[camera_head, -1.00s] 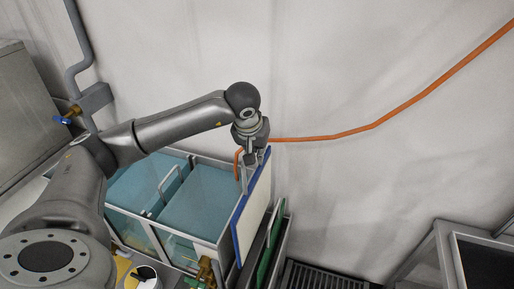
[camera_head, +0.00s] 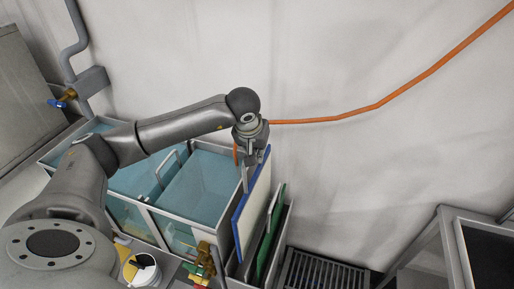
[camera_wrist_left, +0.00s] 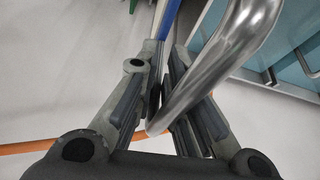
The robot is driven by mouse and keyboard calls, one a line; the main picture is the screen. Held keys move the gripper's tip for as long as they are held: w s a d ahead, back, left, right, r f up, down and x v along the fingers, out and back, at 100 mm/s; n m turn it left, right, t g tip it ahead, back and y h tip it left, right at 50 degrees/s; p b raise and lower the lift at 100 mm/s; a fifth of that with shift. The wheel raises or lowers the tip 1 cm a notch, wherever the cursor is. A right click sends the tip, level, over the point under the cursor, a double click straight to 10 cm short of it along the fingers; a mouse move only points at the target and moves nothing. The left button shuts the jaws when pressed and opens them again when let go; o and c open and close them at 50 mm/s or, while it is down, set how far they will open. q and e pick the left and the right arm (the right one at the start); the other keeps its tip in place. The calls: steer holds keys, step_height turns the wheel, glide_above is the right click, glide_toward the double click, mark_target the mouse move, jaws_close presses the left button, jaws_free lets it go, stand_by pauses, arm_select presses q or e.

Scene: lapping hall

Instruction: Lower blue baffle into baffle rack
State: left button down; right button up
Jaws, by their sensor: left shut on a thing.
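The blue baffle (camera_head: 250,208) is an upright flat panel with a blue edge and a cream face. It hangs beneath my left gripper (camera_head: 247,158), beside the tanks. In the left wrist view, the fingers of the left gripper (camera_wrist_left: 160,75) are shut at a bent metal bar, with the baffle's blue edge (camera_wrist_left: 170,17) beyond them. The grey baffle rack (camera_head: 287,236) stands right of the tanks and holds a green-edged panel (camera_head: 268,236). The blue baffle is left of that panel, its top well above it. Whether its lower edge is inside a slot is unclear. My right gripper is out of view.
Blue-topped tanks (camera_head: 205,187) with metal handles stand close left of the baffle. Brass valves (camera_head: 205,258) and a white pot (camera_head: 140,270) are in front. A floor grate (camera_head: 320,272) lies right of the rack. An orange hose (camera_head: 375,106) runs along the back wall.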

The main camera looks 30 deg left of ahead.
mark_target(258, 168)
arm_select(q)
steer(key=shift+w+f+b, duration=0.1)
steer(key=shift+f+b, duration=2.9)
steer(key=shift+f, duration=0.25)
step_height(258, 168, down, 9)
steer(key=b, duration=0.8)
steer(key=shift+f, duration=0.15)
steer(key=shift+f+b, duration=0.15)
steer(key=shift+b, duration=0.25)
steer(key=shift+f+b, duration=0.6)
steer(key=shift+f, duration=0.1)
